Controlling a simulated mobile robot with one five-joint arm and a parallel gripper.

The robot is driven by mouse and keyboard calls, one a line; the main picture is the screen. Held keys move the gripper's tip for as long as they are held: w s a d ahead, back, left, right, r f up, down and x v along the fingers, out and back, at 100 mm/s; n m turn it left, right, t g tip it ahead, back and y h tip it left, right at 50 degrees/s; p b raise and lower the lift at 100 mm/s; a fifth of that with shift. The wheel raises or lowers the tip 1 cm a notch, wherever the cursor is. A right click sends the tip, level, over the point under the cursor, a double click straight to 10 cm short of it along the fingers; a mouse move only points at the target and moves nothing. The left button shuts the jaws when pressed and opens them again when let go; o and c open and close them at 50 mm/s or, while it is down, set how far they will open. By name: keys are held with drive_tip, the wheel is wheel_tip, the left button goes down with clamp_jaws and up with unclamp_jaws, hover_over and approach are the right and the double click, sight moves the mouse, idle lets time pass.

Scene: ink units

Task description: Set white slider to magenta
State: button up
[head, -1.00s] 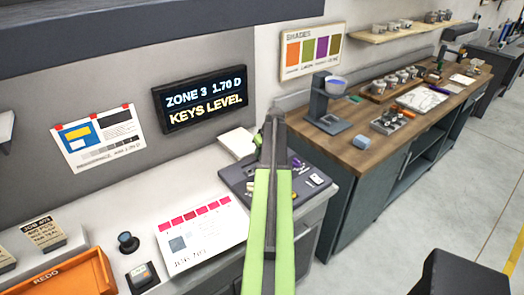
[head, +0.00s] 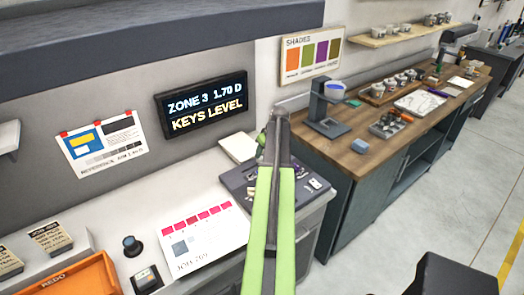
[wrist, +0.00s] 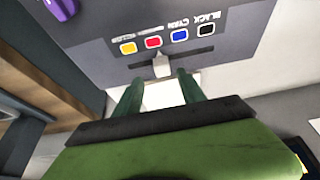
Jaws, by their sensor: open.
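The dark grey panel (head: 236,180) lies on the left bench, partly hidden by my arm in the head view. In the wrist view the panel (wrist: 100,30) shows yellow (wrist: 128,48), magenta-red (wrist: 153,43), blue (wrist: 180,35) and black (wrist: 206,30) squares in a row, with upside-down labels. The white slider (wrist: 161,66) stands in a slot below them, nearest the magenta-red square and a little towards the blue one. My gripper (wrist: 159,80) is open, one finger either side of the slider. Contact cannot be told. In the head view, my arm hides the fingertips.
A purple knob (wrist: 62,8) stands on the panel. A card with pink swatches (head: 205,235), a dark knob (head: 132,245) and an orange REDO tray (head: 75,280) are left on the bench. A wooden-topped bench (head: 350,160) is at right. A wall display (head: 202,104) reads KEYS LEVEL.

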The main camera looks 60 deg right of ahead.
drive_tip(key=p+v, duration=1)
drive_tip(key=v, duration=0.3)
drive_tip(key=shift+s, duration=0.1)
